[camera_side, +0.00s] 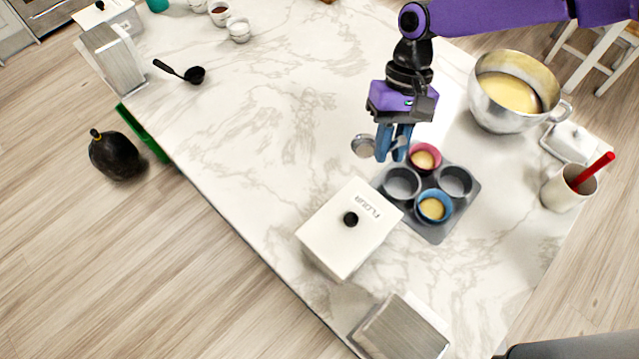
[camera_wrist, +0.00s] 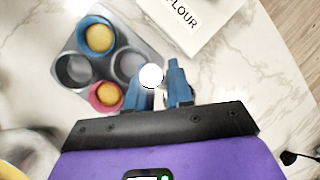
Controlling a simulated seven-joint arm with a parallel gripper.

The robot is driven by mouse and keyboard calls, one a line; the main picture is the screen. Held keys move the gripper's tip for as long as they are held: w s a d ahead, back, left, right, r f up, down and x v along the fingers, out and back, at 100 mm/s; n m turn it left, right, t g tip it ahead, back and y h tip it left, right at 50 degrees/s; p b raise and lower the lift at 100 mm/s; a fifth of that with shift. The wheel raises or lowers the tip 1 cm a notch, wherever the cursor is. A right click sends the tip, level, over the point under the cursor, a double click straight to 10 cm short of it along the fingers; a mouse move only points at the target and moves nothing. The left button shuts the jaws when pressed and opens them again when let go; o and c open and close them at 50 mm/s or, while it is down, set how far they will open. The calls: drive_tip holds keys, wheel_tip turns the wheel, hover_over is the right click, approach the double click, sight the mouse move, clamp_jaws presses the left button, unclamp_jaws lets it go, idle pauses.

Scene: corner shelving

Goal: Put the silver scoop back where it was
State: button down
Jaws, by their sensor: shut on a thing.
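The silver scoop (camera_side: 363,146) is held in the blue fingers of my gripper (camera_side: 393,153), its round bowl sticking out to the left in the side view. In the wrist view its bright round bowl (camera_wrist: 151,77) shows at the fingertips of my gripper (camera_wrist: 163,88). My gripper is shut on the scoop above the marble counter, beside the muffin tin (camera_side: 436,236). Most of the scoop's handle is hidden by the fingers. The tin holds a pink cup (camera_side: 423,159) and a blue cup (camera_side: 434,206), both with batter, and two empty grey wells.
A white flour canister (camera_side: 340,240) stands close to the tin. A metal bowl of batter (camera_side: 510,95), a butter dish (camera_side: 570,142) and a cup with a red utensil (camera_side: 569,187) are at the right. A black scoop (camera_side: 190,74) lies far left. The counter's middle is clear.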

drive_tip(key=shift+s+a+m+t+y, duration=0.85)
drive_tip(key=shift+a+m+t+y, duration=1.6)
drive_tip(key=shift+a+m, duration=5.3)
drive_tip(key=f, duration=0.2)
drive_tip(key=d+f+m+t+h, duration=0.1)
drive_tip(key=f, duration=0.1)
drive_tip(key=d+f+m, duration=0.1)
drive_tip(key=f, duration=0.2)
drive_tip(key=shift+f, duration=0.1)
drive_tip(key=c, duration=1)
unclamp_jaws()
drive_tip(key=v, duration=1.2)
drive_tip(key=shift+s+a, duration=0.1)
drive_tip(key=shift+s, duration=0.05)
